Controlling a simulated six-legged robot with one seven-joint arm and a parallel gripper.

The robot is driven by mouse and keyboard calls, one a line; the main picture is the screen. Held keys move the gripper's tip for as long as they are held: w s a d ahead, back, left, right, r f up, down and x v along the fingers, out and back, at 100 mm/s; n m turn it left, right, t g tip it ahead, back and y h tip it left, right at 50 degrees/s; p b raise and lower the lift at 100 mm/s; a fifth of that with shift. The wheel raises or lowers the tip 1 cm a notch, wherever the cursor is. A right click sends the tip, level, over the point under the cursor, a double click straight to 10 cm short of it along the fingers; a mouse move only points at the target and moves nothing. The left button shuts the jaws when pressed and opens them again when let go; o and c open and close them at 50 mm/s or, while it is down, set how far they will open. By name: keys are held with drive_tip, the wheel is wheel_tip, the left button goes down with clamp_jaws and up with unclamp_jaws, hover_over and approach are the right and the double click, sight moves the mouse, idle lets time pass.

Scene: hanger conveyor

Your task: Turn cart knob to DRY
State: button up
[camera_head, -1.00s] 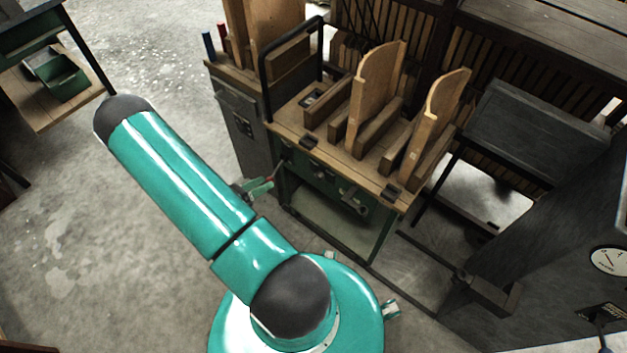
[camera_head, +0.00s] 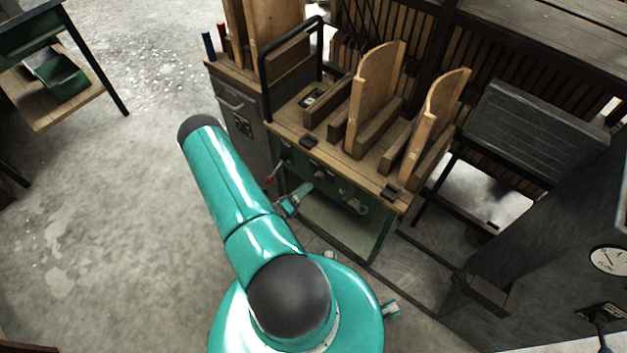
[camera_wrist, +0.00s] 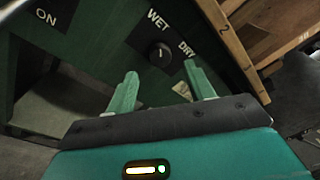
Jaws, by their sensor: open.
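The cart knob (camera_wrist: 160,56) is a round black dial on a dark plate in the wrist view. The plate is lettered WET (camera_wrist: 158,20) at the upper left and DRY (camera_wrist: 187,48) on the right. The knob's exact pointer direction is too small to read surely. My gripper (camera_wrist: 160,70) is open and empty, its two teal fingers pointing at the plate below the knob. The fingers appear apart from the knob. In the head view my gripper (camera_head: 292,203) is at the front of the green cart (camera_head: 375,236); the knob cannot be made out surely there.
An ON label (camera_wrist: 46,16) on the green panel is at the wrist view's upper left. Wooden boards (camera_head: 375,95) stand on the cart top. A grey cabinet (camera_head: 238,120) is left of the cart, a dark slanted desk (camera_head: 535,130) right. Floor at left is clear.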

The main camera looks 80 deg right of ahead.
sight(317, 177)
drive_tip(key=x, duration=0.5)
drive_tip(key=shift+s+d, duration=0.1)
drive_tip(key=shift+d, duration=0.1)
drive_tip(key=c, duration=1)
